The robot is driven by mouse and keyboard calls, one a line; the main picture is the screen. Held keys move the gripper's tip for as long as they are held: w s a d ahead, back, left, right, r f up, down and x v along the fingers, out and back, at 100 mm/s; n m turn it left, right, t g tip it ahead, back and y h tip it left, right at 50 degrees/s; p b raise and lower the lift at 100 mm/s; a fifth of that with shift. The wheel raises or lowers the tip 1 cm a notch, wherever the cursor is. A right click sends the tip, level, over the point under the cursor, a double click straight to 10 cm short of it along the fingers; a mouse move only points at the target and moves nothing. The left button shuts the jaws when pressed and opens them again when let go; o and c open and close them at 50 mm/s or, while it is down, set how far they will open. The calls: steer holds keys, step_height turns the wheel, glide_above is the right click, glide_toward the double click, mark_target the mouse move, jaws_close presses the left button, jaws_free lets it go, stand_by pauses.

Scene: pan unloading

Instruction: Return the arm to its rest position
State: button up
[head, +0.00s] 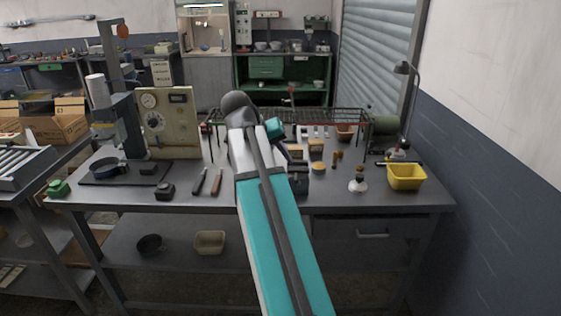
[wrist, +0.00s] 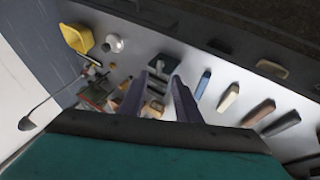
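My arm reaches out over the grey workbench (head: 330,195) in the head view, with its teal and white links across the middle. My gripper is mostly hidden behind the arm there. In the wrist view, the two dark fingers of my gripper (wrist: 158,88) stand apart with a gap between them. I see nothing held between them. Small items on the bench show beyond the fingertips. A dark pan (head: 106,168) sits on a dark plate at the left of the bench, under a press-like machine, well away from my gripper.
A yellow bin (head: 406,176) stands at the bench's right end; it also shows in the wrist view (wrist: 76,38). A wire rack (head: 340,116) stands at the back. A gauge panel (head: 168,122) is at the back left.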

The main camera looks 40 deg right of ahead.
stand_by(0.3)
steer(key=a+f+n+g+y, duration=0.15)
steer(key=a+f, duration=0.45)
steer(key=f, duration=0.7)
steer(key=s+a+f+n+y, duration=0.15)
steer(key=a+f, duration=0.45)
steer(key=f, duration=0.7)
steer(key=a+f+n+g+y, duration=0.15)
steer(key=a+f, duration=0.45)
steer(key=f, duration=0.7)
steer(key=s+a+f+n+g+y, duration=0.1)
steer(key=s+a+f, duration=0.7)
steer(key=s+f, duration=0.4)
steer(key=s+a+f+n+g+y, duration=0.1)
steer(key=s+a+f+g, duration=0.1)
steer(key=s+a+f, duration=0.6)
steer(key=s+f, duration=0.4)
steer(key=s, duration=0.2)
steer(key=shift+s+a+f+n, duration=0.35)
steer(key=shift+a+f, duration=0.05)
